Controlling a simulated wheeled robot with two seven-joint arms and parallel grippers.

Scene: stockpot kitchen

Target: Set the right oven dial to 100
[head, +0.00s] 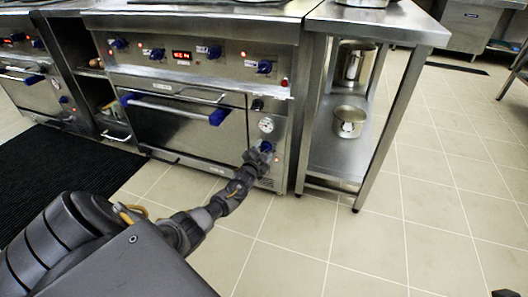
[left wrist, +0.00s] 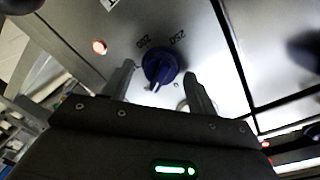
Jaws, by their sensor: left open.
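The blue oven dial (head: 266,146) sits low on the right side panel of the middle oven, below a round white gauge. In the left wrist view the dial (left wrist: 160,65) is a dark blue knob with "200" and "250" printed beside its upper edge. A small pale mark shows at its lower edge; I cannot read the exact setting. My left gripper (head: 257,160) is at the dial. In the left wrist view its open fingers (left wrist: 159,74) stand on either side of the dial, with gaps; contact cannot be seen. My right gripper is not in view.
The round gauge (head: 266,125) and a black knob (head: 257,105) are above the dial. The oven door handle (head: 175,108) is to its left. A steel table (head: 335,150) with pots stands close on the right. A red lamp (left wrist: 99,47) is near the dial. Tiled floor ahead is clear.

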